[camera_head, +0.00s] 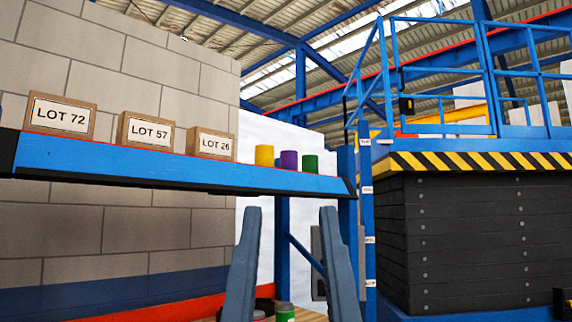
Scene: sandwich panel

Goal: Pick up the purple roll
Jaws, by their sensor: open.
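The purple roll (289,160) stands upright on the blue shelf (170,165), between a yellow roll (264,155) and a green roll (310,164). My gripper (290,214) is in the lower middle of the view, with its two grey-blue fingers pointing up and spread apart. It is open, with nothing between the fingertips. In the picture the fingertips are below the shelf's front edge and under the rolls. How far the gripper is from the shelf in depth is hard to tell.
Three cardboard boxes, LOT 72 (60,116), LOT 57 (149,132) and LOT 26 (210,142), stand left of the rolls. A blue upright (347,215) rises at the shelf's right end. A black lift with railings (470,240) stands right. A green can (285,312) shows low between the fingers.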

